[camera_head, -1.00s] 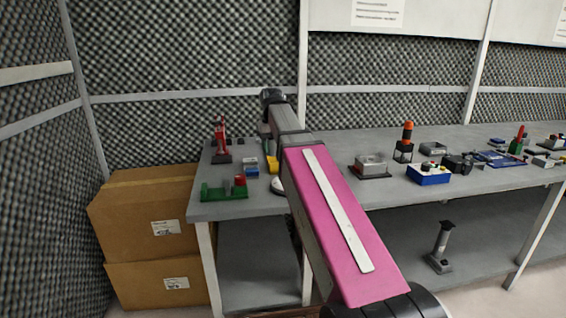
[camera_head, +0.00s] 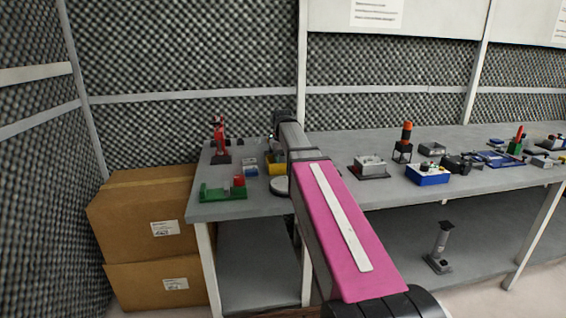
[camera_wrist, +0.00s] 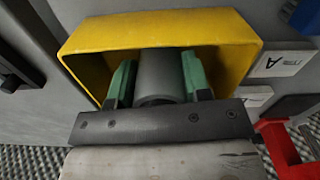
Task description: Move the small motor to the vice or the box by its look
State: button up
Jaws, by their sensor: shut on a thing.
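My gripper (camera_wrist: 160,84) has green fingers and is shut on the small motor (camera_wrist: 161,75), a grey cylinder, in the wrist view. The motor and fingertips are at the open mouth of the yellow box (camera_wrist: 170,32). I cannot tell whether the motor touches the box floor. In the head view the yellow box (camera_head: 277,169) is partly behind my arm, and my gripper and the motor are hidden. A green fixture with upright ends (camera_head: 223,192) stands at the table's front left corner; I cannot tell whether it is the vice.
A red upright tool (camera_head: 218,145) stands behind, left of the box. A red part (camera_head: 239,181) and a blue block (camera_head: 252,171) are close by. A white lettered card (camera_wrist: 280,64) lies beside the box. Right of my arm are a grey metal unit (camera_head: 370,166) and a blue case (camera_head: 428,175).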

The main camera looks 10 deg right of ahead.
jog(key=o, duration=1.2)
jog(key=shift+f, duration=0.1)
notch_tip(320, 180, up, 12)
jog(key=shift+f, duration=0.1)
jog(key=shift+r, duration=0.25)
